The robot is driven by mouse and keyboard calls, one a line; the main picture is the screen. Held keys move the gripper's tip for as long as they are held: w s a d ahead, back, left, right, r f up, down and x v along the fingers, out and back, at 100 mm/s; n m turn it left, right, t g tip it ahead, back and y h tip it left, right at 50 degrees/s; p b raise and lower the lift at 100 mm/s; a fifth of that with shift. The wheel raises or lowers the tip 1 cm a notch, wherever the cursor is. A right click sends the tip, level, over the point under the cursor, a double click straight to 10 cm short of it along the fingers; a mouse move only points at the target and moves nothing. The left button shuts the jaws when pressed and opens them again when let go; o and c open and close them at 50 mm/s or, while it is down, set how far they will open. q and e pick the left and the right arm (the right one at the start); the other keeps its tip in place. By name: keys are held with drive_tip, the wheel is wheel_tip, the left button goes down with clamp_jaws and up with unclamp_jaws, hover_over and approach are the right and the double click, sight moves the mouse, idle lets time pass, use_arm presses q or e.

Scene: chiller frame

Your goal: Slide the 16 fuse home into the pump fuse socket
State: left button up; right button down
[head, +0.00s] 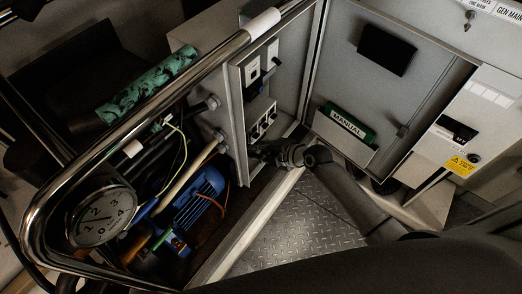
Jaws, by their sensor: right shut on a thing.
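My right gripper (262,152) reaches in from the lower right to the narrow panel inside the open cabinet. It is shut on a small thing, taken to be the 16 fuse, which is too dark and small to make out. The fingertips are at the panel's lower part, just below a pale block of sockets (262,121). I cannot tell which one is the pump fuse socket, or whether the fuse touches it. A dark switch unit (254,72) sits higher on the same panel. My left gripper is not in view.
A bent chrome rail (150,98) crosses the left side. Below it are a gauge (101,216), a blue motor (199,197), pipes and cables. The open door (395,95) on the right carries a manual holder (341,131). The tread-plate floor (300,230) is clear.

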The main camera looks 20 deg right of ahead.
drive_tip(key=c, duration=1.3)
unclamp_jaws()
drive_tip(key=v, duration=1.2)
